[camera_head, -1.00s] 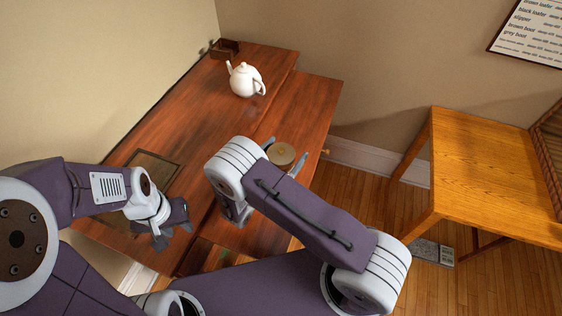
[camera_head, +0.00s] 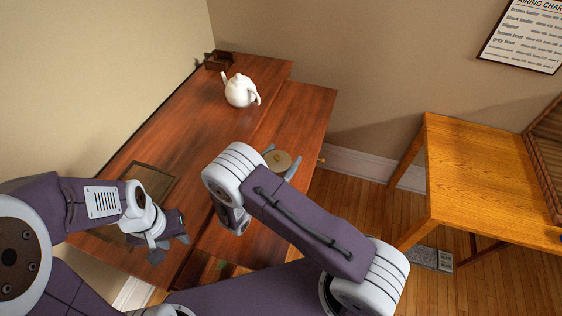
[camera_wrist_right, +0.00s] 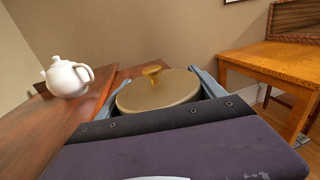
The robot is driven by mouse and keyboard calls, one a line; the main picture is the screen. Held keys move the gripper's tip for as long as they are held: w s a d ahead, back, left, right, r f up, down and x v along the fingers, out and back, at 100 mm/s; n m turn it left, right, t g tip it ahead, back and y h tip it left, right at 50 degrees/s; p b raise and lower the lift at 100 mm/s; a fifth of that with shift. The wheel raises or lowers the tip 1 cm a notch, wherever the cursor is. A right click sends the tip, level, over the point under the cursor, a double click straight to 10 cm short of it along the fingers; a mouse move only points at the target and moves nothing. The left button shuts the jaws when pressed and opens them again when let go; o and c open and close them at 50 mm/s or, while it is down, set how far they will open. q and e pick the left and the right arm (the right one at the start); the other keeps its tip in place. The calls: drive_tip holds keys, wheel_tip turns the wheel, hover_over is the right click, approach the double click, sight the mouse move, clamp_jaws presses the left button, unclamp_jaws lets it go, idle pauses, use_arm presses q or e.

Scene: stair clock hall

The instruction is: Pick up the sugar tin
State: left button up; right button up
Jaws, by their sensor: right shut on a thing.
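The sugar tin (camera_head: 276,162) is round and tan, with a brass knob on its lid. It also shows in the right wrist view (camera_wrist_right: 160,92), where the pale blue fingers of my right gripper (camera_wrist_right: 165,88) stand on both sides of it. My right gripper (camera_head: 282,162) is shut on the tin, over the right part of the dark red wooden table (camera_head: 290,115). My forearm hides part of the tin's near side, and I cannot tell whether its base touches the table. My left gripper (camera_head: 168,248) is empty, its fingers apart, over the table's near left part.
A white teapot (camera_head: 240,92) stands further back, with a small brown box (camera_head: 219,60) behind it. A flat dark-framed panel (camera_head: 148,180) lies at the left. A yellow wooden table (camera_head: 480,180) stands apart at the right, with floor between.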

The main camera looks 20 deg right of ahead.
sight(282, 154)
wheel_tip(282, 154, up, 4)
drive_tip(key=shift+f, duration=0.2)
drive_tip(key=s+d+r+p, duration=0.1)
drive_tip(key=s+d+r, duration=0.5)
drive_tip(key=d, duration=0.3)
drive_tip(key=shift+s+r, duration=0.2)
drive_tip(key=shift+s, duration=0.4)
